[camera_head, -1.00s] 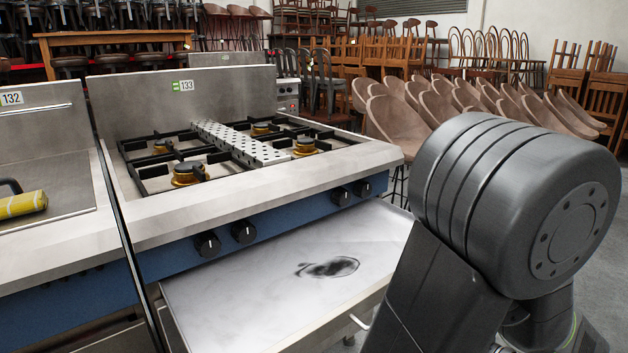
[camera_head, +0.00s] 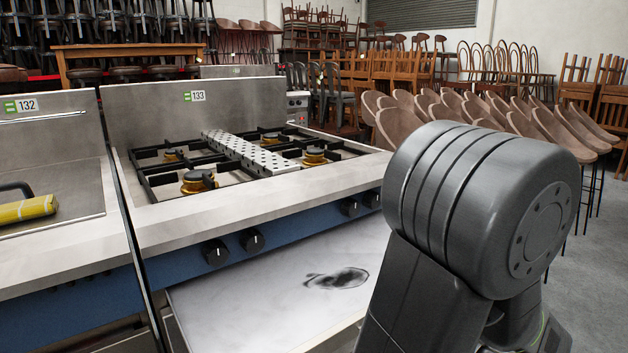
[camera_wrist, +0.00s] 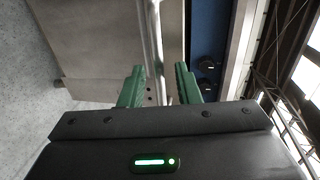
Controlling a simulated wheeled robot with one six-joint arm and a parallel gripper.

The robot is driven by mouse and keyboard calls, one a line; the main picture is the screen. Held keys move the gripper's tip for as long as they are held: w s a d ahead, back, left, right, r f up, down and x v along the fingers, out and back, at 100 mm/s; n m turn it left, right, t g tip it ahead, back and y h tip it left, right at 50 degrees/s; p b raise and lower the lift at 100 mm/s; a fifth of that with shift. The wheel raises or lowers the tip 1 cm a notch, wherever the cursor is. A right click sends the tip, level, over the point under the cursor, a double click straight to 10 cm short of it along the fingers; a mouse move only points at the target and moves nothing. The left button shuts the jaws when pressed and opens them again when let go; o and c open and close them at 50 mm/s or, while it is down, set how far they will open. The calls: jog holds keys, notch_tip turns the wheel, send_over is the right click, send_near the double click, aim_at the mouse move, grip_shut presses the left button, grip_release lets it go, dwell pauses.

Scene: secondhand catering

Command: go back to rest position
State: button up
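Beyond the fingers are a pale metal panel and the blue front of a stove unit with dark knobs.
The stove, tagged 133, carries burners and a perforated metal strip (camera_head: 250,152). A yellow roll (camera_head: 27,209) lies on the unit at left. Stacked chairs (camera_head: 480,108) stand behind; grey floor is open at right.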

jog(key=shift+s+d, duration=0.1)
jog(key=p+v, duration=0.3)
jog(key=v, duration=1.1)
jog(key=b+x, duration=0.2)
jog(key=x, duration=1.3)
jog(key=shift+w+a+r+b, duration=0.1)
jog(key=shift+w+a+b, duration=0.1)
jog(key=shift+b, duration=0.2)
jog(key=shift+x, duration=0.75)
jog(key=shift+r, duration=0.15)
